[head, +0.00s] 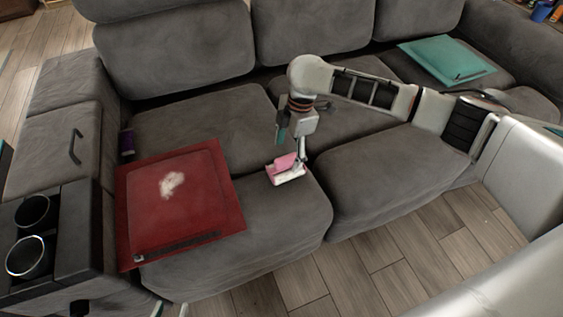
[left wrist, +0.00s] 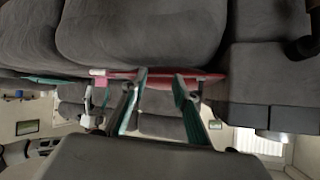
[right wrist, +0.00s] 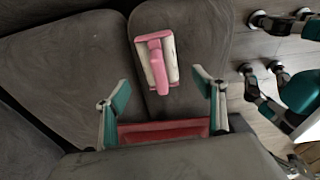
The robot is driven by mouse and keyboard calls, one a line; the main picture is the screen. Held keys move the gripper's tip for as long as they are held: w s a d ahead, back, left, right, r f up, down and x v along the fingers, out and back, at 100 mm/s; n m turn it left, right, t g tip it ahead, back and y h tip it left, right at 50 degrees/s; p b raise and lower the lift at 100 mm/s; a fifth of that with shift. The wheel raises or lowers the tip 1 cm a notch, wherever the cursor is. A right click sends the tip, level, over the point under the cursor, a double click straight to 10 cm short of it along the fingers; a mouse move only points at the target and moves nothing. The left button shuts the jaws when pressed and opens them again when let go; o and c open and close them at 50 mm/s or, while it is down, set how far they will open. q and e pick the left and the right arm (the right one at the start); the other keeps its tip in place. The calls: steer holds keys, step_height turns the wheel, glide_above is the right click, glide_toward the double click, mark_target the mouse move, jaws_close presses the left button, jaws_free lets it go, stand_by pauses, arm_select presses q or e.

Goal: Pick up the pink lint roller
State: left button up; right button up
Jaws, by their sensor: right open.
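The pink lint roller (head: 290,165), with a white and pink body, lies on the grey sofa seat, right of the red cushion. In the right wrist view the lint roller (right wrist: 158,62) lies just beyond my fingertips, its pink handle pointing toward the gap. My right gripper (head: 292,150) is open and empty, close above the roller; its spread fingers show in the right wrist view (right wrist: 164,92). My left gripper (left wrist: 160,78) is open and empty in the left wrist view. Its fingertips (head: 170,309) just show at the head view's bottom edge, in front of the sofa.
A red cushion (head: 205,205) with a white patch lies flat on the left seat. A teal cushion (head: 440,58) lies at the far right. A console with cup holders (head: 70,205) stands at left. Wooden floor (head: 400,250) is clear in front.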

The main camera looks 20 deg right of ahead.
mark_target(288, 155)
steer(key=shift+w+d+f, duration=0.1)
steer(key=shift+d+f, duration=0.15)
steer(key=shift+f, duration=0.5)
steer(key=shift+a+f+b, duration=0.25)
steer(key=shift+f+b, duration=0.4)
steer(key=shift+f, duration=0.3)
steer(key=f, duration=0.1)
steer(key=a+f+b, duration=0.1)
steer(key=f, duration=0.1)
steer(key=f+b, duration=0.1)
steer(key=shift+s+a+f, duration=0.15)
steer(key=shift+s+f, duration=0.15)
steer(key=shift+f, duration=0.05)
steer(key=shift+w, duration=0.1)
steer(key=shift+w+r, duration=0.1)
steer(key=shift+r, duration=0.2)
arm_select(q)
steer(key=d+r, duration=0.1)
steer(key=w+d+r+n+h, duration=0.1)
steer(key=d, duration=0.1)
steer(key=shift+w+t, duration=0.2)
steer(key=shift+t, duration=0.2)
arm_select(e)
steer(key=c, duration=1.2)
